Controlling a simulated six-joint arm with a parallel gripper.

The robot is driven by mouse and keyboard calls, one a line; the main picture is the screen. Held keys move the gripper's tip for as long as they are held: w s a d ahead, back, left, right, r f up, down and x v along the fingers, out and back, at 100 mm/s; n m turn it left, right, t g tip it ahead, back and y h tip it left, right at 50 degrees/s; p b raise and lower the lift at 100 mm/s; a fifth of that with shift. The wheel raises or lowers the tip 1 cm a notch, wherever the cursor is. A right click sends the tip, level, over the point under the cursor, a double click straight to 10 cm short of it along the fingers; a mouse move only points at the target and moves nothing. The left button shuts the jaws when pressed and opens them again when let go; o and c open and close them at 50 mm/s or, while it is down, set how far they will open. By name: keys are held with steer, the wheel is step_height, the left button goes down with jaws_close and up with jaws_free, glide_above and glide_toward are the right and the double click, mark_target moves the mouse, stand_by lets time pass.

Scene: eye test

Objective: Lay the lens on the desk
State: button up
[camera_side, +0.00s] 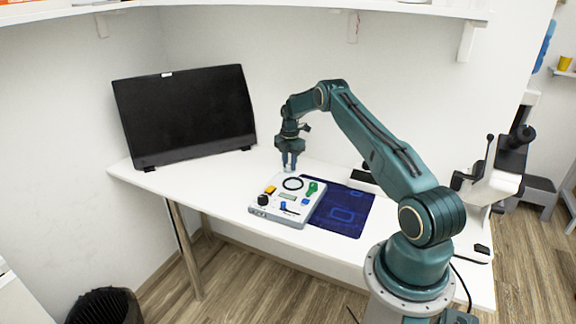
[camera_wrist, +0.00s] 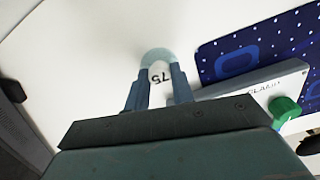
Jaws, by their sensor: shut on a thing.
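The lens (camera_wrist: 157,57) is a round, clear, pale blue-green piece with a white label reading 75, upside down in the wrist view. My gripper (camera_wrist: 161,74) is shut on it, one finger at each side of the label. In the side view my gripper (camera_side: 289,161) points down over the white desk (camera_side: 215,180), behind the control box; the lens is too small there to make out clearly. The bare desk (camera_wrist: 85,65) lies under the lens in the wrist view. I cannot tell whether the lens touches it.
A grey control box (camera_side: 262,212) with coloured knobs and a black ring stands just in front of my gripper. A dark blue mat (camera_side: 358,200) lies to its right. A black monitor (camera_side: 185,115) stands at the back left, a microscope (camera_side: 497,180) at the right. The desk's left part is clear.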

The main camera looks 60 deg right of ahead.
mark_target(289, 164)
steer(key=shift+f, duration=0.1)
steer(key=o, duration=1)
step_height(289, 164, up, 12)
steer(key=shift+r, duration=0.15)
stand_by(0.6)
